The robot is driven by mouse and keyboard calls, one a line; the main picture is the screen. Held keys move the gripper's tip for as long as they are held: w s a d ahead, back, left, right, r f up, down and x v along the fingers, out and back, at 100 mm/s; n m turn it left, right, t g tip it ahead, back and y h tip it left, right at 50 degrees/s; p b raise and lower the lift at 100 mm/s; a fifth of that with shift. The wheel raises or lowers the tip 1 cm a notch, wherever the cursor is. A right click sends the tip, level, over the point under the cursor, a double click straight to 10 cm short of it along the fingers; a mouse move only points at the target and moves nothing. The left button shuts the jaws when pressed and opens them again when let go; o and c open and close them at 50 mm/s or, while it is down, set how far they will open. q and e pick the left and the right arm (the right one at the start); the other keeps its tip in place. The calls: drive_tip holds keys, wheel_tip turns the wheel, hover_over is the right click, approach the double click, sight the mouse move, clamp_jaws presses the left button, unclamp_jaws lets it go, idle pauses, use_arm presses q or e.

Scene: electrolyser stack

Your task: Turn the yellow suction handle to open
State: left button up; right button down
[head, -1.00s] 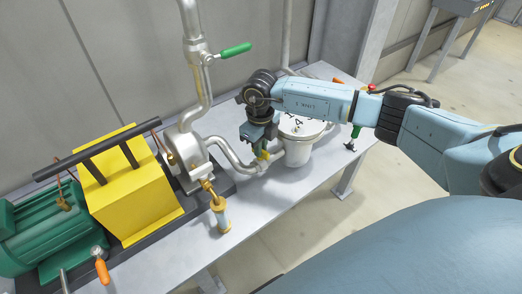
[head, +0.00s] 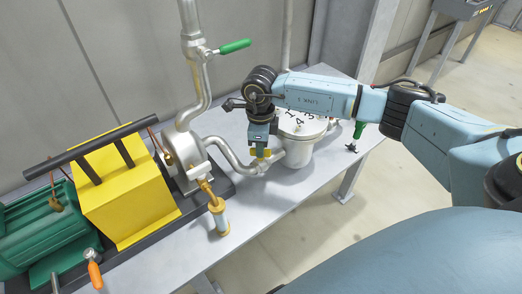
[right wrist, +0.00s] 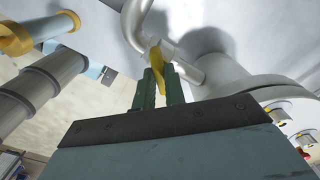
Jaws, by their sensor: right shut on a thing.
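The yellow suction handle (head: 267,153) is a small lever on the silver suction pipe between the pump and the white lidded strainer pot. My right gripper (head: 260,150) points down over it from above and is shut on it. In the right wrist view the yellow handle (right wrist: 156,58) stands between the two dark green fingers (right wrist: 158,88), with its tip showing beyond them. The fingers and wrist hide part of the handle and its valve. My left gripper is not in view.
The white pot (head: 297,150) with a marked lid stands close to my right gripper. A green-handled valve (head: 235,46) sits on the upright pipe. The yellow coupling guard (head: 127,200), green motor (head: 35,225) and orange-banded cylinder (head: 218,212) are to the left. The bench front (head: 260,215) is clear.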

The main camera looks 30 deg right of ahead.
drive_tip(key=n+b, duration=0.1)
drive_tip(key=n, duration=0.1)
drive_tip(key=shift+f+n, duration=0.1)
drive_tip(key=shift+n, duration=0.2)
drive_tip(key=shift+n+b, duration=0.5)
drive_tip(key=shift+n, duration=0.5)
drive_tip(key=shift+n+b, duration=0.6)
drive_tip(key=shift+n, duration=0.4)
drive_tip(key=shift+n+b, duration=0.4)
drive_tip(key=shift+n, duration=0.5)
drive_tip(key=c, duration=1.9)
unclamp_jaws()
drive_tip(key=shift+n, duration=0.3)
drive_tip(key=o, duration=0.6)
